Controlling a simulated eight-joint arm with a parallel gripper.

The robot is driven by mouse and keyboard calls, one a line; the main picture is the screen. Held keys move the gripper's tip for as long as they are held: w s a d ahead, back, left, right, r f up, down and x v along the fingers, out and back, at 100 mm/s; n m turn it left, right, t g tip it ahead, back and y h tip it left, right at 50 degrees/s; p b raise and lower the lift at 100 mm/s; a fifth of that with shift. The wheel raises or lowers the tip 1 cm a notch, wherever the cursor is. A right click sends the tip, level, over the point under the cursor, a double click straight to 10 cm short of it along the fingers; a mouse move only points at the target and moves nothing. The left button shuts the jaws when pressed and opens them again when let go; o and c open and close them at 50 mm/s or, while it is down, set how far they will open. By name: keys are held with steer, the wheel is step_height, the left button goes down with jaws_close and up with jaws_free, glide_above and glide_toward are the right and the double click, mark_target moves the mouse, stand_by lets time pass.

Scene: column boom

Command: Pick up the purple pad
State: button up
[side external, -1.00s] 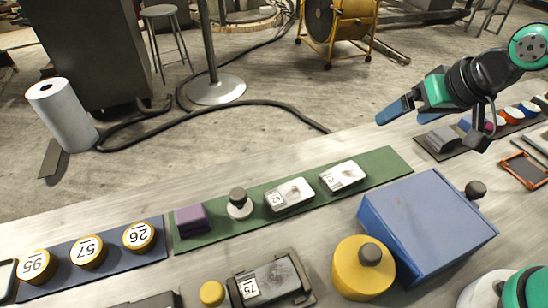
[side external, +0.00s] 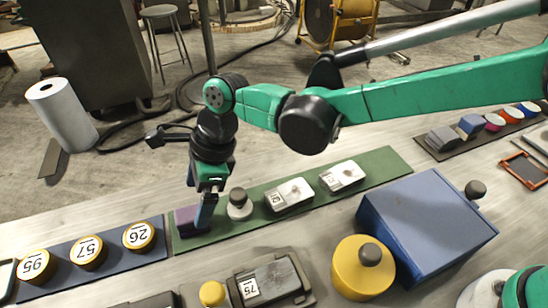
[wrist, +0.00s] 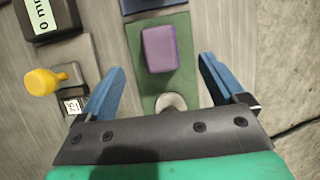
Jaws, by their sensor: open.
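The purple pad (side external: 187,221) lies at the left end of the green mat (side external: 386,163) in the side view, partly hidden by my gripper (side external: 205,218). In the wrist view the whole top of the purple pad (wrist: 160,49) shows on the green mat (wrist: 180,86). My gripper (wrist: 160,78) is open and empty. Its two blue fingers are apart, with the pad lying between their lines and beyond the fingertips. I cannot tell the exact height of the fingertips above the mat.
A grey-knobbed weight (side external: 239,206) stands right beside the pad, with two white labelled blocks (side external: 290,195) farther along the mat. A blue mat with yellow numbered discs (side external: 88,251) lies to the left. A blue box (side external: 425,225) and yellow weight (side external: 362,268) stand at right.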

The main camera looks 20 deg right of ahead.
mark_target(193, 212)
steer(key=shift+x, duration=2.55)
jaws_close()
steer(key=shift+r, duration=0.15)
step_height(193, 212, up, 20)
